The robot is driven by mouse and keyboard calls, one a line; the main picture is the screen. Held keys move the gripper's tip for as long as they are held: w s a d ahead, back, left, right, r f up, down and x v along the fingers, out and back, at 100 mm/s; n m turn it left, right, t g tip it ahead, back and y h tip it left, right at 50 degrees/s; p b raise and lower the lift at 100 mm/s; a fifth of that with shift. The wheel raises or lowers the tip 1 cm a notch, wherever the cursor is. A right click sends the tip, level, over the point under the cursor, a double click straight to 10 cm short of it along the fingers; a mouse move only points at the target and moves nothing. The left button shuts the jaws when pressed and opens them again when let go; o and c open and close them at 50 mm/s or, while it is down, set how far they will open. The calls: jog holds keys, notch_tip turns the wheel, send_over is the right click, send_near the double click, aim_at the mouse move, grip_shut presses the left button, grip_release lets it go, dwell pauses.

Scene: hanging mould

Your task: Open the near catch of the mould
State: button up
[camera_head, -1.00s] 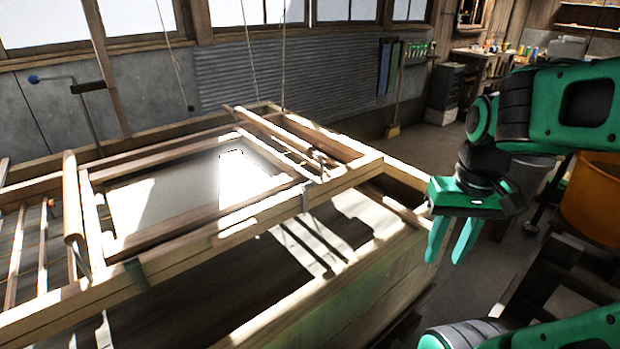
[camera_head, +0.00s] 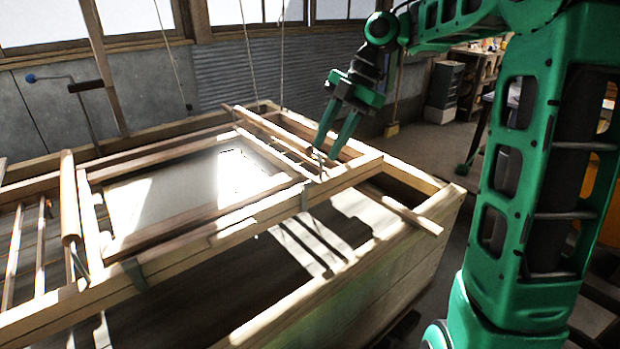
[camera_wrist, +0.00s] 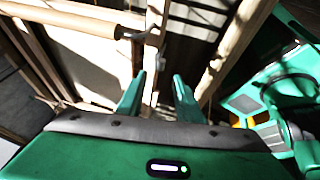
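The mould (camera_head: 190,228) is a wooden frame around a pale, sunlit panel, hung on cords over a large wooden vat. A small metal catch (camera_head: 318,158) stands at its right end; in the wrist view a metal hook-like piece (camera_wrist: 150,38) shows at the end of a round wooden bar. Another metal piece (camera_head: 80,264) sits by the roller at the left end. I cannot tell for sure which is the near catch. My gripper (camera_head: 328,150) points down at the right-end catch, close to it. In the wrist view its fingers (camera_wrist: 158,78) are apart and empty; contact cannot be told.
The wooden vat (camera_head: 400,268) lies below, its rim near my arm. Thin cords (camera_head: 282,60) rise behind the gripper. A crank handle (camera_head: 85,87) stands at the back left. The floor (camera_head: 425,150) at the right back is partly clear.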

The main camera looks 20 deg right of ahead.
send_over(306, 198)
jog(key=d, duration=0.1)
jog(key=f, duration=0.9)
jog(key=shift+s+f, duration=0.1)
jog(key=shift+s, duration=0.2)
jog(key=shift+d, duration=0.1)
grip_shut()
